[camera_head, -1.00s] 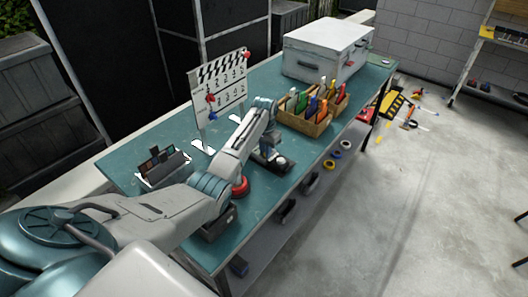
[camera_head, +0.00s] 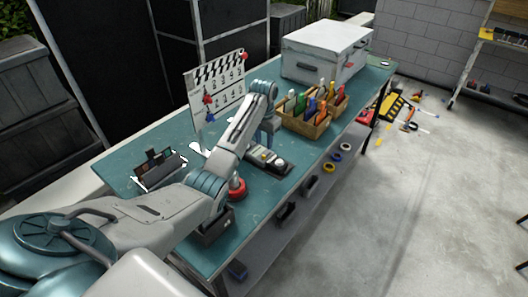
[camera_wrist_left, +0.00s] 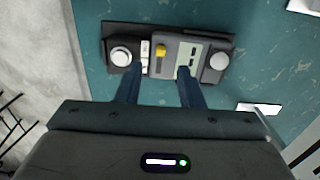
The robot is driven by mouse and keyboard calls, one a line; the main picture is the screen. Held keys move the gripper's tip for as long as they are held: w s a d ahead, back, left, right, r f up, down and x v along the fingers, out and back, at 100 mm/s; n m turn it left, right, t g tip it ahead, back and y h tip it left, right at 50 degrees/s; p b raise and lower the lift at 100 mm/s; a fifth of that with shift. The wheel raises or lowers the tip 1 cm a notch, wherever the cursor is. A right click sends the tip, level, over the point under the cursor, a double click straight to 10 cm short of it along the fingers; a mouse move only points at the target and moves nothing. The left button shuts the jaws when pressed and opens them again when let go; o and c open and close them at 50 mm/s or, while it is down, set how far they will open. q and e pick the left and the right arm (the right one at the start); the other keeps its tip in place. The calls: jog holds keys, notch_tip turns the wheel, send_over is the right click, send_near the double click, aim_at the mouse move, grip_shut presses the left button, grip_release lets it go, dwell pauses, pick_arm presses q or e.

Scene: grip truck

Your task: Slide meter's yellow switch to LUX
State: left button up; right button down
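The meter (camera_head: 275,163) is a dark grey device lying on the teal table. In the left wrist view the meter (camera_wrist_left: 205,50) shows two round pale knobs, a light display panel and a small yellow switch (camera_wrist_left: 160,50) near its middle. The printing beside the switch is too small to read. My left gripper (camera_wrist_left: 159,70) is open and empty, with its two dark blue fingers apart. In that view the switch shows between and beyond the fingertips. In the head view the left gripper (camera_head: 266,138) is just behind the meter. My right gripper is not in view.
A red round object (camera_head: 237,188) is close to my left arm. A clapperboard (camera_head: 216,88) stands behind. Wooden boxes with coloured items (camera_head: 306,124) and a white case (camera_head: 325,50) are to the right. A dark holder (camera_head: 158,170) is at left.

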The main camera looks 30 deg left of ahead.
aim_at(264, 155)
pick_arm(q)
notch_tip(264, 155, up, 5)
jog(key=shift+f+b, duration=0.2)
jog(key=shift+b, duration=0.25)
